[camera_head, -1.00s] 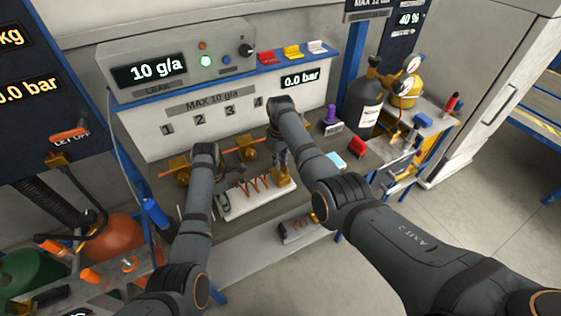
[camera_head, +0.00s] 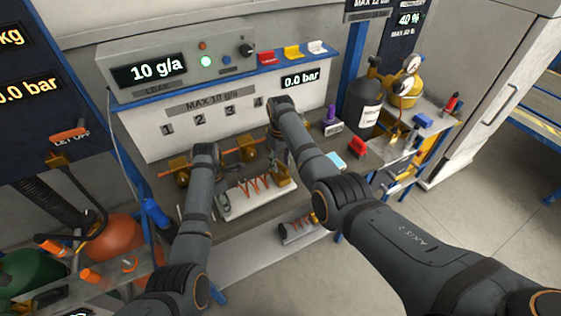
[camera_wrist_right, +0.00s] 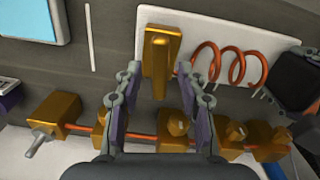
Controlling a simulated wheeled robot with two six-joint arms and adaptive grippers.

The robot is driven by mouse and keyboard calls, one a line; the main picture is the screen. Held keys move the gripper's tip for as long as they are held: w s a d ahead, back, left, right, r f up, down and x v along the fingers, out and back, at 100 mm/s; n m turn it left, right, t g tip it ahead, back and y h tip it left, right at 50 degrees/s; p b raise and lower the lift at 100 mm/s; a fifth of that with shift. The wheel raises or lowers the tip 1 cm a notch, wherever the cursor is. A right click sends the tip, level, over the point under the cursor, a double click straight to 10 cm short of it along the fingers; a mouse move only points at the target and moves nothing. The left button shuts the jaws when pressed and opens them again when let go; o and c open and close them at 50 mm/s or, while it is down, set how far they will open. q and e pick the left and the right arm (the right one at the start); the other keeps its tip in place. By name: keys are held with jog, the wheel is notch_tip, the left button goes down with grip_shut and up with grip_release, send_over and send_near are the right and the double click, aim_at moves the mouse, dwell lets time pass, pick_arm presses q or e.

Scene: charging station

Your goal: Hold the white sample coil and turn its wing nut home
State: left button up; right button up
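The white sample coil is a white plate (camera_head: 235,206) on the bench with an orange coil (camera_head: 256,185) and a brass fitting (camera_head: 283,182) at its right end. The right wrist view shows the plate (camera_wrist_right: 279,56), the coil (camera_wrist_right: 230,66) and the upright brass piece (camera_wrist_right: 160,55), which may be the wing nut. My right gripper (camera_head: 281,160) is over the fitting. Its fingers (camera_wrist_right: 160,72) stand apart on either side of the brass piece, with a gap on the left. My left gripper (camera_head: 222,186) is at the plate's left end; its fingers are too small to read.
An orange pipe with several brass blocks (camera_wrist_right: 172,128) runs behind the plate, close to my right fingers.

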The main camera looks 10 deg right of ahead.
aim_at(280, 164)
notch_tip(280, 164, up, 12)
dwell(0.4)
pick_arm(q)
jog(key=o, duration=1.5)
